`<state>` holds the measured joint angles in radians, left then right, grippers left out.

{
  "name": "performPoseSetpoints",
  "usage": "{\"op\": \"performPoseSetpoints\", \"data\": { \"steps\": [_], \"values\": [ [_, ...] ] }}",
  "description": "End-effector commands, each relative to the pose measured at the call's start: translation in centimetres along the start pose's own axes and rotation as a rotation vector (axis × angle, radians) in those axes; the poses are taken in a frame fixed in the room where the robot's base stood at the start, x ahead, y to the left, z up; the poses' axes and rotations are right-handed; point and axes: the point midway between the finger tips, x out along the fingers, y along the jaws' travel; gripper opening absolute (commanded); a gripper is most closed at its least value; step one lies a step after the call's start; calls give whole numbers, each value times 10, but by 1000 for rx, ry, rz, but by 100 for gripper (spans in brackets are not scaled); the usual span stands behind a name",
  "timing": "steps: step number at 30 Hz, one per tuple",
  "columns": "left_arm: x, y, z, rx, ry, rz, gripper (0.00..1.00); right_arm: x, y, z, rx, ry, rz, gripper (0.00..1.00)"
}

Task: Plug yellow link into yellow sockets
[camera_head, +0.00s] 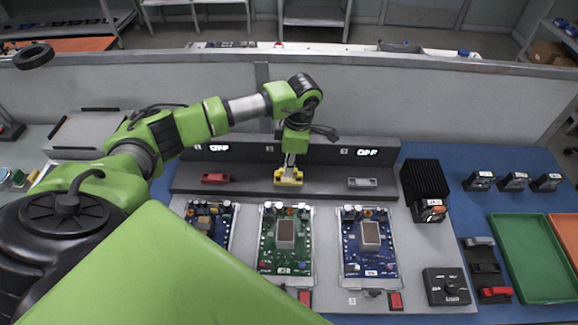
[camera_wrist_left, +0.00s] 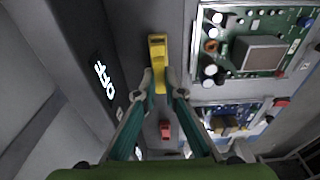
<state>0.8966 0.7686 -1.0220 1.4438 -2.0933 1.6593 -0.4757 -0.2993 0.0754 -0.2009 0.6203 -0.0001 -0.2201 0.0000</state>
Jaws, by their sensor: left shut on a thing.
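The yellow link (camera_head: 288,178) is at the middle of the dark grey ledge, between the red and grey links. In the left wrist view the yellow link (camera_wrist_left: 157,50) lies lengthwise between my fingertips. My left gripper (camera_head: 289,166) points down from above and is shut on it; its two fingers (camera_wrist_left: 161,83) also show in the left wrist view. The yellow sockets cannot be made out; the link and gripper cover that spot. I cannot tell whether the link touches the ledge or is seated. My right gripper is not in view.
A red link (camera_head: 215,178) and a grey link (camera_head: 362,182) sit on the ledge (camera_head: 325,183). Circuit boards, including a green one (camera_head: 286,261), lie in front. A black finned block (camera_head: 424,180) stands right. A green tray (camera_head: 535,257) is at the far right.

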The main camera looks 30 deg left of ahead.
Motion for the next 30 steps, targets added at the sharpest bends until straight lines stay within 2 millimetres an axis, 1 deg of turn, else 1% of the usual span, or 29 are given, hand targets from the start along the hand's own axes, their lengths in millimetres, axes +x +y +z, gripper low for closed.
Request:
{"op": "performPoseSetpoints", "data": {
  "steps": [8,21,30],
  "values": [
    [0,0,0,0,0,0,0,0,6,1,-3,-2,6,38],
    [4,1,0,-1,0,1,0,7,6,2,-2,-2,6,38],
    [4,1,0,-1,0,1,0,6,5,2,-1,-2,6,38]
  ]
}}
